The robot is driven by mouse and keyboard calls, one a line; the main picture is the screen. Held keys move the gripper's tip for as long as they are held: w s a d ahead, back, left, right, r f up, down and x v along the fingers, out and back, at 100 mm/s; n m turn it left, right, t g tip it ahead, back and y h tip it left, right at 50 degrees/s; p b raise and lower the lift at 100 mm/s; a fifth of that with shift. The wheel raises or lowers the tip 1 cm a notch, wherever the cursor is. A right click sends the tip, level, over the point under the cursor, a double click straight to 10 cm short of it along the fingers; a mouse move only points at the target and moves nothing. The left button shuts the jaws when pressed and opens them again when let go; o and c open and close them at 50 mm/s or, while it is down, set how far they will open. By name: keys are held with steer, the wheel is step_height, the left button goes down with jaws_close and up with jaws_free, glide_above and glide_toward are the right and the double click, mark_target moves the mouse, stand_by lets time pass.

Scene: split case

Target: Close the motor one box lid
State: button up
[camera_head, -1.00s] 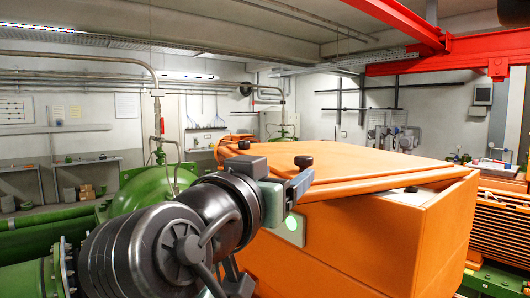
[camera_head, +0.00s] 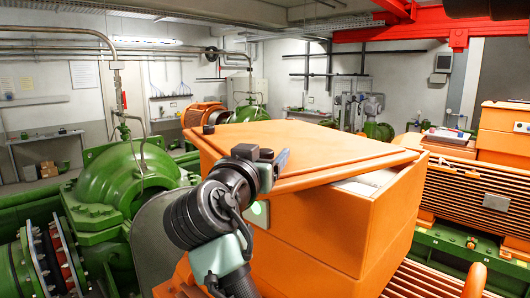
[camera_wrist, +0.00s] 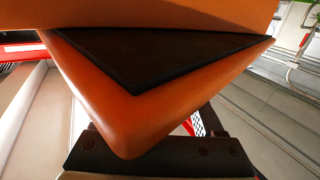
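The motor one box (camera_head: 310,235) is a large orange case in the middle of the head view. Its orange lid (camera_head: 300,145) lies on top, turned askew, so a pale strip of the box's top shows at the right. In the wrist view a rounded lid corner (camera_wrist: 110,115) with a dark inset underside fills the middle, close above my gripper's black body. Whether the fingers grip the lid edge or only touch it is hidden.
Green pump housings and pipes (camera_head: 125,185) stand at the left. An orange finned motor (camera_head: 475,195) stands at the right, with a red-and-blue item on top. A red overhead beam (camera_head: 420,32) crosses the upper right. Grey walls and benches are behind.

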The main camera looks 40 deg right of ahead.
jaws_close()
stand_by(1.3)
